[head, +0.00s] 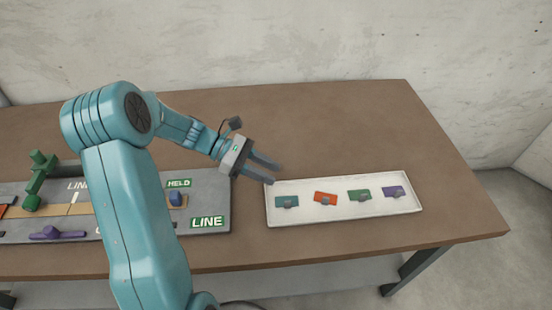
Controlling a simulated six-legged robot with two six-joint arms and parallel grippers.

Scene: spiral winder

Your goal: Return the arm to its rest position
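My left arm (135,215) is teal and rises from the bottom of the head view, bends at the elbow and reaches right over the table. My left gripper (276,173) is open with nothing between its two grey fingers. It hangs above the table between the grey board and the white tray, near the tray's upper left corner. My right gripper is not in view.
The white tray (345,213) holds several coloured pieces. The grey board (215,180) has green LINE and HELD labels, a blue knob (176,198), a green part (38,180) and a purple part (58,233). My arm hides part of it. The brown table (330,120) is clear behind.

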